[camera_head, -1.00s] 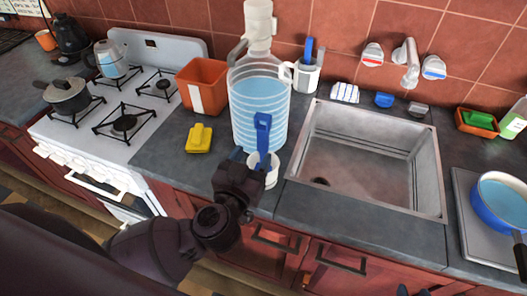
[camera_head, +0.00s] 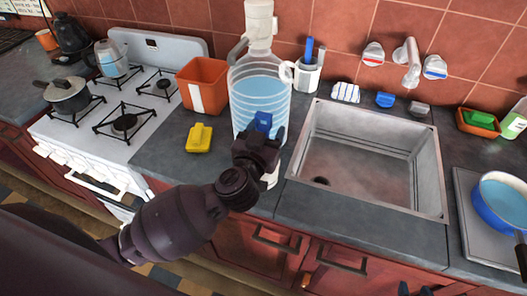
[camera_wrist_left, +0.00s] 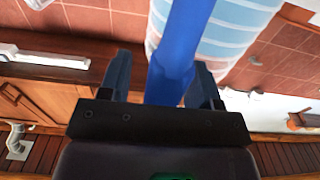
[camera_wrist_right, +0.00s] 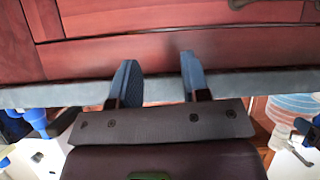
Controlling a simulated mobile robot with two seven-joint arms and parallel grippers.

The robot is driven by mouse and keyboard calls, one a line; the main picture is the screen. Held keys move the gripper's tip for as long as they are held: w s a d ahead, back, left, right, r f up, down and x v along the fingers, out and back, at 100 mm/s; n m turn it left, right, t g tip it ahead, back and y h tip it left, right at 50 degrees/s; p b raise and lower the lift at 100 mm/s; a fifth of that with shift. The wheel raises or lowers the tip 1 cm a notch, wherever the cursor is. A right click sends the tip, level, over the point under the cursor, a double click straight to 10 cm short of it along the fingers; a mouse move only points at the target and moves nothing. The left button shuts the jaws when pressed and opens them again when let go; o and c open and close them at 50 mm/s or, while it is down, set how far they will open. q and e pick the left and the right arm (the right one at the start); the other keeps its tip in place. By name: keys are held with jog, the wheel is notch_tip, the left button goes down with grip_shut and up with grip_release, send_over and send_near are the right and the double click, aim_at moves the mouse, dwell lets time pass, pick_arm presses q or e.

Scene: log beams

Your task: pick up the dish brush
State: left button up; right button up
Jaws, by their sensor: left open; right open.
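The dish brush has a blue handle (camera_head: 263,121) that stands up in front of the big water jug, rising from a white cup (camera_head: 270,180) mostly hidden by my left gripper. My left gripper (camera_head: 266,140) is at the handle. In the left wrist view the blue handle (camera_wrist_left: 178,50) passes between the open fingers, which look apart or barely touching; contact is unclear. The brush's lower end is hidden. My right gripper (camera_wrist_right: 160,78) is open and empty in front of the red cabinet fronts; only its tips show at the bottom of the head view.
The water jug (camera_head: 260,90) stands right behind the brush. The sink (camera_head: 368,160) is to the right. A white mug (camera_head: 307,76) with a blue-handled item stands behind.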

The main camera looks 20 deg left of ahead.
pick_arm(q)
jog(key=c, duration=0.8)
jog(key=shift+c, duration=1.1)
notch_tip(320, 180, up, 20)
jog(key=p, duration=0.4)
pick_arm(e)
jog(key=shift+v, duration=1.2)
jog(key=shift+w+d+r, duration=0.1)
jog(key=shift+d+r, duration=0.1)
jog(key=shift+r, duration=0.05)
